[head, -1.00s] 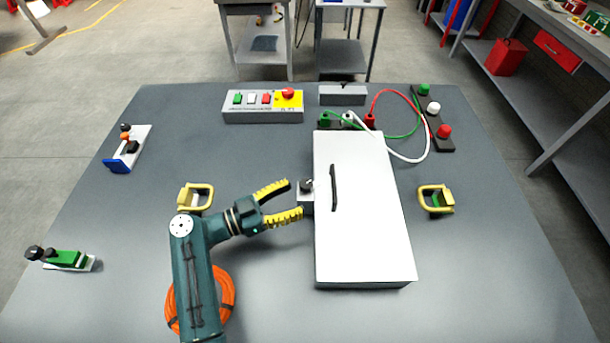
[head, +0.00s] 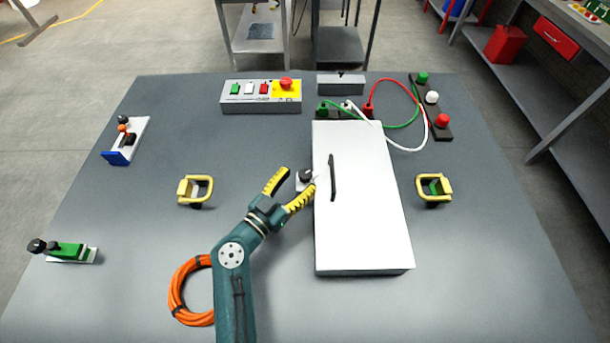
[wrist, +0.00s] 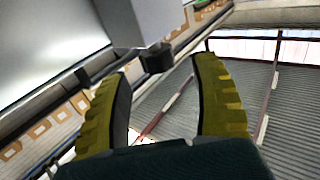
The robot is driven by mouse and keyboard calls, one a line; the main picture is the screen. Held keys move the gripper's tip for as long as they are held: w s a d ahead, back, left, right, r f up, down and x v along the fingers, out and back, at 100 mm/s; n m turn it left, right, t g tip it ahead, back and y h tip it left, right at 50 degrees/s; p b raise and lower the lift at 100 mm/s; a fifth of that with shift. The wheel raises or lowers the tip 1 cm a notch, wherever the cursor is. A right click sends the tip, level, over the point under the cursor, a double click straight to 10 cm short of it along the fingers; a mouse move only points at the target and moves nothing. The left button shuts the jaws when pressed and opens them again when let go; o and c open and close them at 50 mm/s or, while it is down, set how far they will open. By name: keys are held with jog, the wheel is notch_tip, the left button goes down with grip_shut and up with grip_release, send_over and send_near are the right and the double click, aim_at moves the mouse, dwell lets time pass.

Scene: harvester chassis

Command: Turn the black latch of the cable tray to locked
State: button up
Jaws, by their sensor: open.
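The black latch (head: 306,174) is a small dark knob on a grey block at the left side of a white box (head: 365,235), which appears to be the cable tray. My gripper (head: 299,180) is open and empty, its yellow-and-black fingers pointing up and right at the latch. In the wrist view the latch (wrist: 157,58) sticks out from the grey block, in line with the gap between my open fingertips (wrist: 163,70). I cannot tell whether a finger touches it. The right fingertip partly hides the latch's mount in the head view.
The white box's lid has a black handle (head: 333,178). Yellow handles stand on the left (head: 196,190) and right (head: 434,188). An orange cable coil (head: 184,300) lies left of my arm. A button panel (head: 261,97) and plugged cables (head: 410,140) are behind.

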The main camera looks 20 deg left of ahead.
aim_at(301, 178)
jog(key=x, duration=0.3)
jog(key=shift+w+b, duration=0.15)
jog(key=shift+b, duration=0.2)
grip_shut()
